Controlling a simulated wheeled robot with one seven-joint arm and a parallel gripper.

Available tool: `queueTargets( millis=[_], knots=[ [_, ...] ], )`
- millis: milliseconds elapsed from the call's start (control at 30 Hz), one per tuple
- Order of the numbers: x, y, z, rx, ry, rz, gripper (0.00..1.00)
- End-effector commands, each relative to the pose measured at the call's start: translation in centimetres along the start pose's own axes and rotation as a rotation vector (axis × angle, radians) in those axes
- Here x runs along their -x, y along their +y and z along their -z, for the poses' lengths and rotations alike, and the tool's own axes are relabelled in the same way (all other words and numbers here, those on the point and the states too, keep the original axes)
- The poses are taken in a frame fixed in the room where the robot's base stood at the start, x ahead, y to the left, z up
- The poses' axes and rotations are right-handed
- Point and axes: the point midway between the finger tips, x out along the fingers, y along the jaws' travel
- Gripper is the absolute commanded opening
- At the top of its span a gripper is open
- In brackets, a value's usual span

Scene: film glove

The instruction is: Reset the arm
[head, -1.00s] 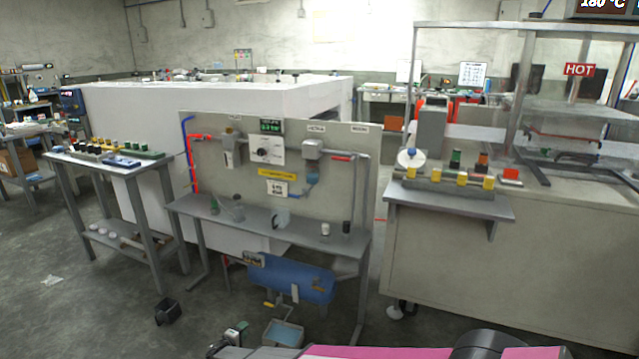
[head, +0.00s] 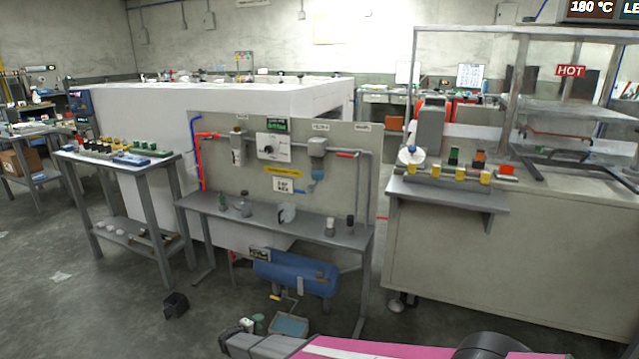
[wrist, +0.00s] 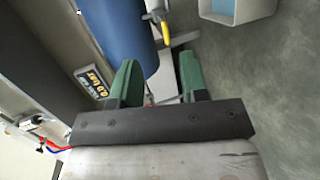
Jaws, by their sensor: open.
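My gripper (wrist: 158,82) is open in the wrist view, its two green fingers apart with nothing between them. It hangs above the floor near the blue tank (wrist: 118,28) and a yellow-handled valve (wrist: 165,32). In the head view my pink arm lies along the bottom edge, and the dark green fingertips (head: 252,324) show at the bottom, left of a blue-filled bin (head: 290,327). The blue tank (head: 296,272) sits under the panel bench.
A panel bench (head: 270,222) holds several small vessels. A side table (head: 118,160) stands left, and a grey cabinet with a shelf (head: 450,190) stands right. A small black box (head: 176,305) lies on the floor. Open floor lies at the lower left.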

Motion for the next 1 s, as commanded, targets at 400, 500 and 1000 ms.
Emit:
queueTargets(
  millis=[400, 500, 1000],
  knots=[
    [-5.6, 11.7, -14.1, -0.140, -0.309, 0.249, 0.41],
    [-6.5, 14.8, -18.6, -0.193, -0.393, 0.340, 0.41],
    [-4.3, 27.0, -38.8, -0.535, -0.654, 0.817, 0.41]
  ],
)
